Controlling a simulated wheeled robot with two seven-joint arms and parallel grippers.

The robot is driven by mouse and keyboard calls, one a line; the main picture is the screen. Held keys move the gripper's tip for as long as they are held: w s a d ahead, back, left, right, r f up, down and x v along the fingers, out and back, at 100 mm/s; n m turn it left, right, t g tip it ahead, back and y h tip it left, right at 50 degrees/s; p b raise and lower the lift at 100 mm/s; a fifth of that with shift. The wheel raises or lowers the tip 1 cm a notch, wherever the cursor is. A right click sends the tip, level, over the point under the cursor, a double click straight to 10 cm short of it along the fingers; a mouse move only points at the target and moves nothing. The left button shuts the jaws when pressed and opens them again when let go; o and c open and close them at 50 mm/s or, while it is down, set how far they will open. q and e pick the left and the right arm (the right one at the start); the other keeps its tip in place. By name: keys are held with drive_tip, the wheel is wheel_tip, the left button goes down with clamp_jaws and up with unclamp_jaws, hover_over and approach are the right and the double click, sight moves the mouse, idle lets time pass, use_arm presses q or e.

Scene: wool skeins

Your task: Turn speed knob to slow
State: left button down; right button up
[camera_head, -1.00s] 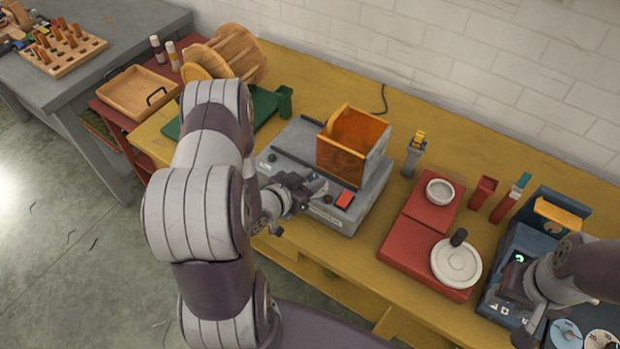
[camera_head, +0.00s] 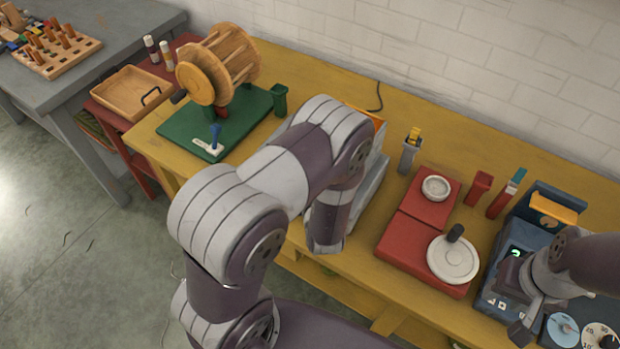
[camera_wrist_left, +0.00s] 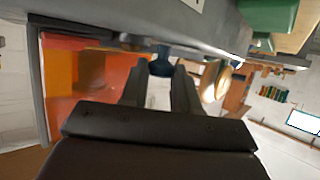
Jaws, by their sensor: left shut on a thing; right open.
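The grey machine (camera_head: 374,188) with an orange hood (camera_head: 368,116) stands mid-bench, mostly hidden in the head view behind my left arm. The orange hood fills the left of the left wrist view (camera_wrist_left: 90,75). My left gripper (camera_wrist_left: 160,76) is hidden in the head view; in the wrist view its two fingers are closed around a small dark knob (camera_wrist_left: 160,64). The knob's marks and setting cannot be read. My right gripper (camera_head: 522,328) is open at the lower right, by a dark blue unit (camera_head: 497,290).
A wooden reel (camera_head: 212,75) stands on a green base (camera_head: 190,128) at the left, with a blue lever (camera_head: 215,134). A red scale (camera_head: 405,248) with a white dish (camera_head: 453,260) lies right of my left arm. Round dials (camera_head: 563,330) show at the lower right.

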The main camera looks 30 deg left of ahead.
use_arm(q)
drive_tip(key=shift+w+d+n+g+y, duration=0.1)
drive_tip(key=shift+n+g+y, duration=0.3)
drive_tip(key=shift+n+y, duration=0.25)
drive_tip(key=c, duration=0.9)
unclamp_jaws()
drive_tip(key=v, duration=1.2)
drive_tip(key=shift+s+d+r, duration=0.1)
drive_tip(key=shift+s+d, duration=0.1)
drive_tip(key=shift+s, duration=0.05)
